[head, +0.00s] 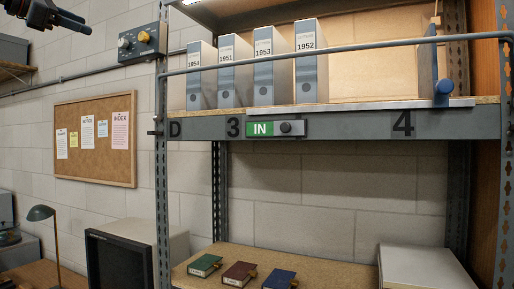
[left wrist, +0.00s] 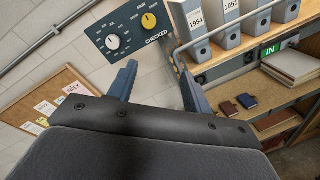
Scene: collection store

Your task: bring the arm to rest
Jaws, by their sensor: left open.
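My left gripper (head: 72,20) hangs at the top left of the head view, dark and partly cut off by the frame edge. In the left wrist view its two blue fingers (left wrist: 158,80) stand apart with nothing between them. Beyond them is a grey control box (left wrist: 125,32) with a white knob, a yellow knob and the word CHECKED. The same control box (head: 143,43) is on the wall in the head view, to the right of and below the gripper, with clear space between them in that picture. My right gripper is not in view.
A metal rack holds several grey box files (head: 262,75) behind a rail (head: 380,45). A green IN sign (head: 260,129) is on the shelf edge. Small books (head: 240,273) and a pale box (head: 425,268) lie below. A cork board (head: 95,165) hangs left, above a lamp (head: 41,213).

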